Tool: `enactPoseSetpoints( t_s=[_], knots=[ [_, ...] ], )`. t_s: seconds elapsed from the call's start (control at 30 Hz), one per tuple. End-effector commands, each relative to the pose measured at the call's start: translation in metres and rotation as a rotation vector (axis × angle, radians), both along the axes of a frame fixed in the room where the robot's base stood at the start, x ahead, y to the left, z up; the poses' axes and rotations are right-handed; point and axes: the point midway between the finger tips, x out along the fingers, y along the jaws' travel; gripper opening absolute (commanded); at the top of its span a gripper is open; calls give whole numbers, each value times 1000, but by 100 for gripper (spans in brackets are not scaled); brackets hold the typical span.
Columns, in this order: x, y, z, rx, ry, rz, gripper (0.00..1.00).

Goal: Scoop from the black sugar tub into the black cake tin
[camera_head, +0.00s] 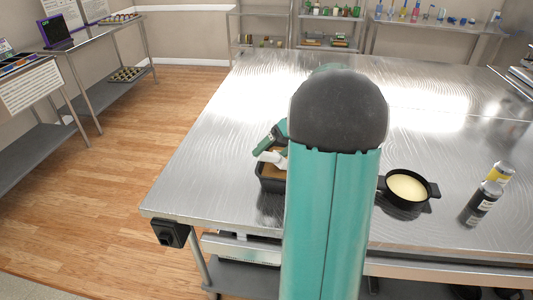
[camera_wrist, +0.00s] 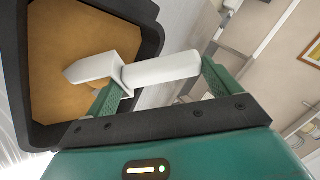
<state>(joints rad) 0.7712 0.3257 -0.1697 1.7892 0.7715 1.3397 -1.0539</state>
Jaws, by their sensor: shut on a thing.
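The black sugar tub (camera_head: 270,184) stands on the metal table, left of my arm and partly hidden by it. It holds brown, grainy-looking contents and fills the upper left of the wrist view (camera_wrist: 152,40). My gripper (camera_wrist: 162,72) is shut on the handle of a white scoop (camera_wrist: 92,68); the scoop also shows in the head view (camera_head: 268,157). The scoop's head overlaps the brown contents; I cannot tell whether it touches them. A round black tin (camera_head: 384,190) with side handles and a pale yellow filling stands right of my arm, likely the cake tin.
The table (camera_head: 230,110) is clear behind the tub. Shelves with glassware (camera_head: 420,14) stand at the back. My arm hides the table's middle.

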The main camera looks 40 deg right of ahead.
Motion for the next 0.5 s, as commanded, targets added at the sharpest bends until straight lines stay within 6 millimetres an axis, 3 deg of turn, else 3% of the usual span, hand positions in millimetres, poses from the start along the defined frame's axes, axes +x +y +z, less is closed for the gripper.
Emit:
enactPoseSetpoints(
  t_s=[0.37,0.5],
  knots=[
    [-3,-29,-2,1,4,-2,60],
    [-1,-18,1,-124,8,2,60]
  ],
)
